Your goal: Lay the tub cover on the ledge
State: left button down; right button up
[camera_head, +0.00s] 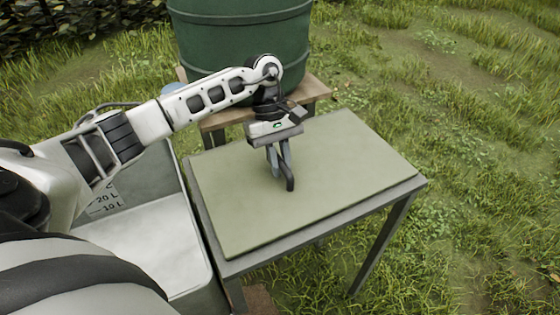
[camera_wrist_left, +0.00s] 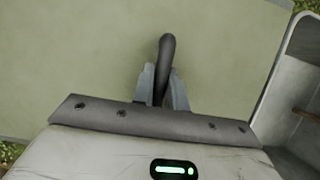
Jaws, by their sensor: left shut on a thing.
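The tub cover (camera_head: 340,175) is a flat, pale green rectangular panel with a dark looped handle (camera_head: 290,184). It lies level over the top of the grey ledge (camera_head: 330,223), a table-like stand, whose rim shows along the front. I cannot tell whether it touches the ledge all over. My left gripper (camera_head: 280,162) points down over the panel, shut on the handle. In the left wrist view the handle (camera_wrist_left: 167,52) stands between the fingers (camera_wrist_left: 162,88), with the cover (camera_wrist_left: 80,60) behind. My right gripper is not in view.
The open light grey tub (camera_head: 140,238) with litre marks stands left of the ledge, close beside it. A large green barrel (camera_head: 240,40) on a wooden stand (camera_head: 318,88) is behind the ledge. Open grass (camera_head: 480,150) lies to the right.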

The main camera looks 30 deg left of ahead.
pick_arm(q)
jog(key=c, duration=1.3)
grip_release()
jog(key=shift+b+v, duration=0.45)
jog(key=shift+v, duration=7.55)
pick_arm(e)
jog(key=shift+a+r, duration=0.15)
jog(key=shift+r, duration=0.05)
